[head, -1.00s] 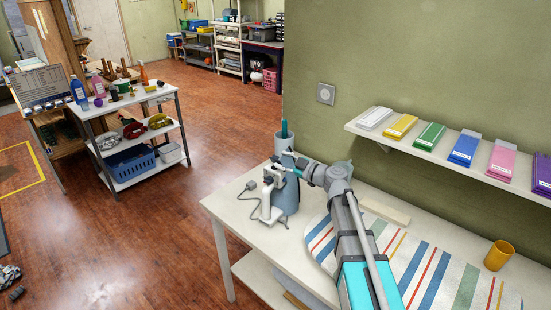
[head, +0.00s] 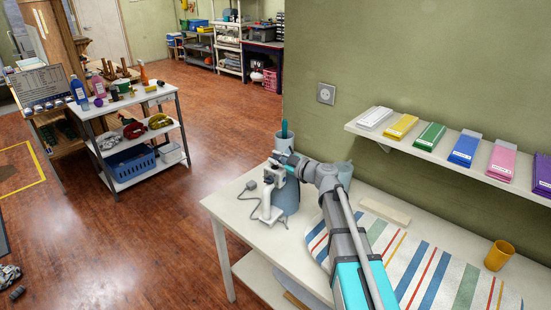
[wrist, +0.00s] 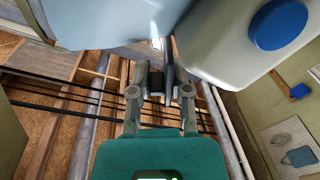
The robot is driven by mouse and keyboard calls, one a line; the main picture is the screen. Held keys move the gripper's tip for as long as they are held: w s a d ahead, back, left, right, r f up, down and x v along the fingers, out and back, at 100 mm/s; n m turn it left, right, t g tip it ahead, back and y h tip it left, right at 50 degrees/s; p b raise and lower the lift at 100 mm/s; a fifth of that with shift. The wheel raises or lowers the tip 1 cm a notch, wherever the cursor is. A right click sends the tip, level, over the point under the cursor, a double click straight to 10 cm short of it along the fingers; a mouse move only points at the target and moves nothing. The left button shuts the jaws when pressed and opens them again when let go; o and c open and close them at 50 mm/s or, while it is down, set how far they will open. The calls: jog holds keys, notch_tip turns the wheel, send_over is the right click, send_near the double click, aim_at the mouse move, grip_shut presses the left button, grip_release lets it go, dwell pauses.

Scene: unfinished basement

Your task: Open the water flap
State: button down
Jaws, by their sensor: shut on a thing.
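The appliance (head: 268,203), white in front with a blue-grey body (head: 287,198) behind, stands on the left part of the white table. My gripper (head: 277,157) is at its top, reaching in from the right. In the wrist view my gripper (wrist: 157,82) is shut on a thin grey edge, which I take as the water flap (wrist: 169,56). A large blue-grey surface (wrist: 105,22) lies to the left of the fingers. A white part with a blue round button (wrist: 278,24) lies to the right. The flap's angle and hinge cannot be made out.
A striped mat (head: 440,272), a beige block (head: 385,211) and an orange cup (head: 498,255) are to the right. A shelf (head: 430,140) overhangs the table.

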jog(key=shift+w+m, duration=0.1)
jog(key=shift+m, duration=0.2)
jog(key=m, duration=0.3)
jog(key=shift+w+d+r, duration=0.1)
jog(key=shift+w+d, duration=0.2)
jog(key=shift+w, duration=0.1)
jog(key=shift+w+d+m, duration=0.2)
jog(key=shift+w+m, duration=0.05)
jog(key=shift+m, duration=0.7)
jog(key=shift+w+d+m, duration=0.15)
jog(key=shift+w+m, duration=0.05)
jog(key=shift+m, duration=0.75)
jog(key=c, duration=0.7)
grip_release()
